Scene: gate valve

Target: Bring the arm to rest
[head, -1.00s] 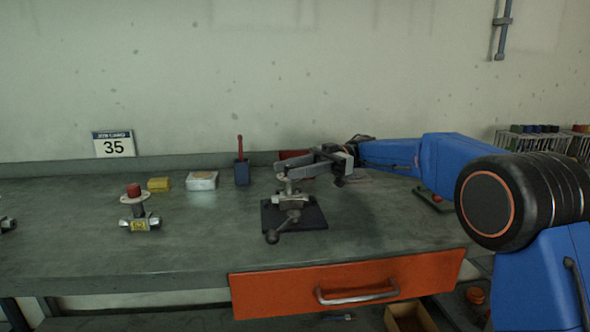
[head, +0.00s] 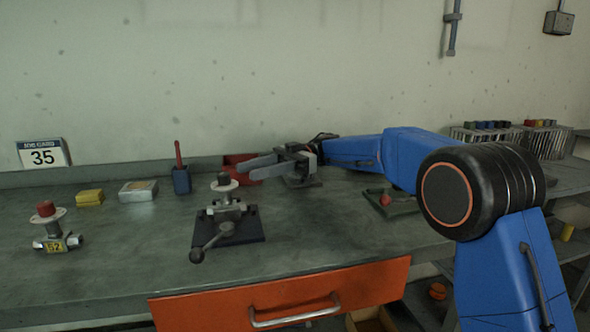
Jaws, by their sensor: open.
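My gripper (head: 261,166) is open and empty above the back of the workbench. Its two grey fingers point left, and nothing shows between them. My blue arm reaches in from the right. A gate valve (head: 230,212) with a round top and a lever ending in a dark ball stands on a dark base plate (head: 248,230), in front of and left of the fingers. The gripper looks apart from it. A second valve with a red cap (head: 46,209) and a yellow tag stands at the left of the bench.
A yellow box (head: 89,198), a pale box (head: 138,190), a blue holder (head: 181,180) and a red bin (head: 240,168) line the back. A plate with a red knob (head: 385,198) lies below my arm. An orange drawer (head: 280,297) is at the front.

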